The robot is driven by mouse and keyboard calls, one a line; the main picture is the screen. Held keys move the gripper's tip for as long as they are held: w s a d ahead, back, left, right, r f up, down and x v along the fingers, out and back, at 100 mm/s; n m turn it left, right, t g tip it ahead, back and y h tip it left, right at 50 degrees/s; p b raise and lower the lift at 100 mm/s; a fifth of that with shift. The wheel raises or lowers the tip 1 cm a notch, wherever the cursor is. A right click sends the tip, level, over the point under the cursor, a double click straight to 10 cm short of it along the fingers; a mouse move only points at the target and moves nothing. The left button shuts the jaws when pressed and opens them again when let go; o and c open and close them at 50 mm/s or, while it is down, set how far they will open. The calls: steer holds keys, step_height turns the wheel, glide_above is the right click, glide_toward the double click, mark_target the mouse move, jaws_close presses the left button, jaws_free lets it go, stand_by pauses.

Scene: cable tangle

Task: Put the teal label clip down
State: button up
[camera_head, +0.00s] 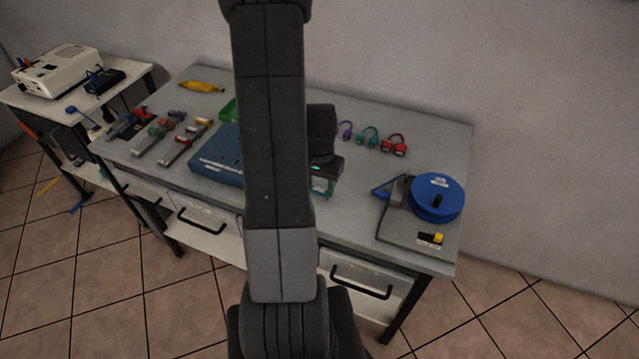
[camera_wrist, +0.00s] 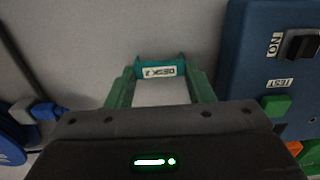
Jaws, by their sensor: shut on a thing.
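My gripper (camera_wrist: 161,84) is shut on the teal label clip (camera_wrist: 160,66), which has a white label reading "DESK 2". The clip sits between the two green fingers in the wrist view. In the head view my gripper (camera_head: 322,185) is low over the grey workbench (camera_head: 355,190), just right of the blue box. My own arm hides part of that area. I cannot tell whether the clip touches the bench top.
The blue test box (camera_wrist: 266,65) stands close on the right in the wrist view. A blue cable reel (camera_head: 437,197) is at the bench's right end. Bare bench lies between gripper and reel.

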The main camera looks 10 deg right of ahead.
mark_target(320, 189)
steer(key=shift+f, duration=0.1)
steer(key=o, duration=0.6)
steer(key=shift+f, duration=0.1)
steer(key=o, duration=0.4)
step_height(320, 189, up, 12)
steer(key=shift+r, duration=0.25)
